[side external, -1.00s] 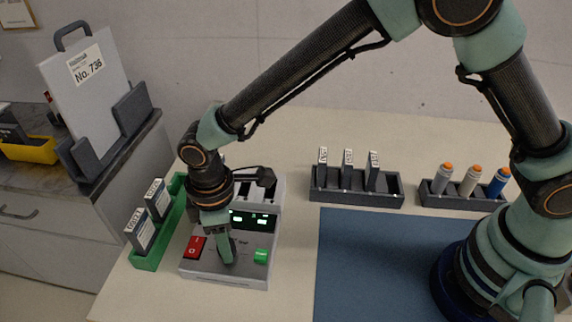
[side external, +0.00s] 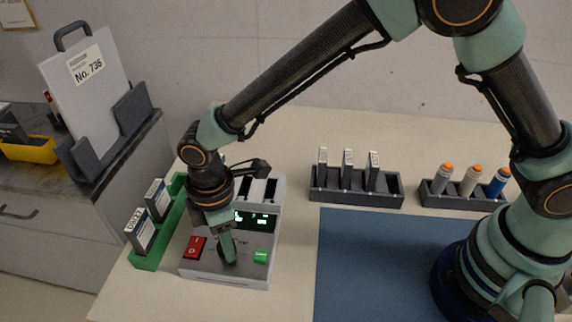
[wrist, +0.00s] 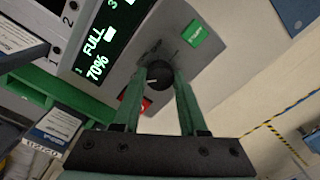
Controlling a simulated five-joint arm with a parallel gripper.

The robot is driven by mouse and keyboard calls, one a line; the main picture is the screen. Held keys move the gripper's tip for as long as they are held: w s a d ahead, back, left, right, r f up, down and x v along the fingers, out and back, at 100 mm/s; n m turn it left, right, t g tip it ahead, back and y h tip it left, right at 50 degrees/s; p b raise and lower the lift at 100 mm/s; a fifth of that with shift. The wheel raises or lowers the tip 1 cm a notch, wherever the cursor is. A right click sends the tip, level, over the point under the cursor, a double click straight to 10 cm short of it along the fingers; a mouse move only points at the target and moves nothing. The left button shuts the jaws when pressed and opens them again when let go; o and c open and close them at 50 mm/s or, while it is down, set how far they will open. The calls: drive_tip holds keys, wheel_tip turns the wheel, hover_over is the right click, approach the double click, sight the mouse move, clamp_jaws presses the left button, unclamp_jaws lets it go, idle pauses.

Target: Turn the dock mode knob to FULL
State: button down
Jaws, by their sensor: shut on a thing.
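The dock (side external: 225,277) is a grey box on the table, with a dark display (side external: 257,219) on its sloped front. My gripper (side external: 229,257) reaches down onto the dock's front panel, between the red switch and the green button. In the wrist view my gripper's two green fingers (wrist: 159,84) are shut on the black round knob (wrist: 159,74), which has a light pointer mark. The labels around the knob are too small or covered to read. In the wrist view the display (wrist: 100,45) shows "FULL" and "70%" beside the number 1.
The red rocker switch (side external: 194,246) and green button (side external: 261,256) flank the knob closely. A green rack (side external: 150,262) with labelled blocks stands left of the dock. A grey rack (side external: 350,197) and a marker rack (side external: 455,201) stand right, behind a clear blue mat (side external: 385,265).

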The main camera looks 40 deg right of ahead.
drive_tip(key=shift+c, duration=2.2)
unclamp_jaws()
wheel_tip(320, 180, up, 12)
drive_tip(key=shift+r, duration=0.1)
drive_tip(key=w+d+r+m+t+y, duration=0.1)
drive_tip(key=d+r+m, duration=0.3)
drive_tip(key=d, duration=0.4)
drive_tip(key=w+d+r+m+t, duration=0.1)
drive_tip(key=d+r+m, duration=0.25)
drive_tip(key=d, duration=0.45)
drive_tip(key=s+d+m+t, duration=0.1)
drive_tip(key=s+d+m, duration=0.2)
drive_tip(key=d, duration=0.5)
drive_tip(key=s+d+m+t+h, duration=0.1)
drive_tip(key=s+d+m, duration=0.3)
drive_tip(key=d, duration=0.4)
drive_tip(key=shift+r+m+t, duration=0.4)
drive_tip(key=shift+m+t, duration=0.25)
drive_tip(key=shift+t, duration=0.15)
